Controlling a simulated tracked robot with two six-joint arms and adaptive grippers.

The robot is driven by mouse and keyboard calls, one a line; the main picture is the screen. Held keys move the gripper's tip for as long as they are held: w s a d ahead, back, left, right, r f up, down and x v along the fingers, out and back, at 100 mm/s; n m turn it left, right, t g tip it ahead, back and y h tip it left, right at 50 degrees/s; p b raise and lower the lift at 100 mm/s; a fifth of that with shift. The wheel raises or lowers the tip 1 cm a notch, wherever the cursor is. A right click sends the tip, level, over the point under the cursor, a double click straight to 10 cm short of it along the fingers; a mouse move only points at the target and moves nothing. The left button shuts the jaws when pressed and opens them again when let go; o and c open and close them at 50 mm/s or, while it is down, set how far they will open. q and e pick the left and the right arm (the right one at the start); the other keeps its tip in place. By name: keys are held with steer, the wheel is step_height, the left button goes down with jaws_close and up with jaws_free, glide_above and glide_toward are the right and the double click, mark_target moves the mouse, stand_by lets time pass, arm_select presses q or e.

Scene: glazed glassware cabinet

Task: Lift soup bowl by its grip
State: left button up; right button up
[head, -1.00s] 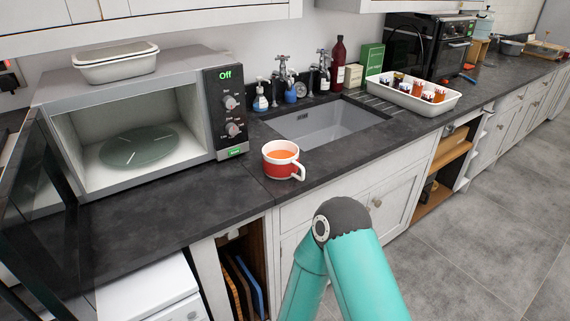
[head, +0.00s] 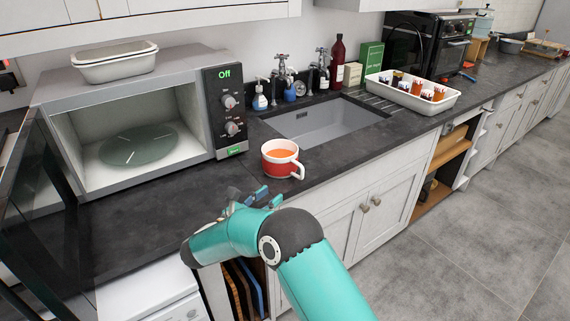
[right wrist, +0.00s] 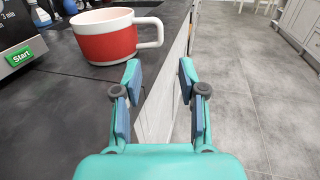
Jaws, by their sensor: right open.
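The soup bowl (head: 281,159) is a red and white mug-like bowl with orange soup in it. It stands upright on the dark countertop near the front edge, and its white grip (head: 298,169) points to the right and front. In the right wrist view the bowl (right wrist: 104,38) is at the upper left, with its grip (right wrist: 152,31) on the right side. My right gripper (head: 256,195) is just in front of the bowl by the counter edge. In the right wrist view its jaws (right wrist: 159,82) are open and empty, apart from the grip. My left gripper is not in view.
A microwave (head: 134,118) with its door open stands left of the bowl. A sink (head: 325,122) lies behind the bowl to the right. A white tray of jars (head: 452,99) stands beyond it. The dark counter (head: 140,215) is clear in front of the microwave.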

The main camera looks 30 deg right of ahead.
steer(key=p, duration=0.2)
glide_toward(302, 177)
steer(key=w+d+r, duration=0.2)
steer(key=d, duration=0.3)
steer(key=shift+f+p+x, duration=0.2)
steer(key=shift+p+x, duration=0.15)
steer(key=shift+x, duration=0.55)
steer(key=shift+f+p+x, duration=0.15)
steer(key=shift+p+x, duration=0.2)
steer(key=shift+x, duration=0.5)
steer(key=shift+f+p+x, duration=0.2)
steer(key=shift+p+x, duration=0.15)
steer(key=shift+x, duration=0.55)
steer(key=shift+w, duration=0.1)
steer(key=shift+c, duration=0.3)
jaws_close()
steer(key=shift+r, duration=0.15)
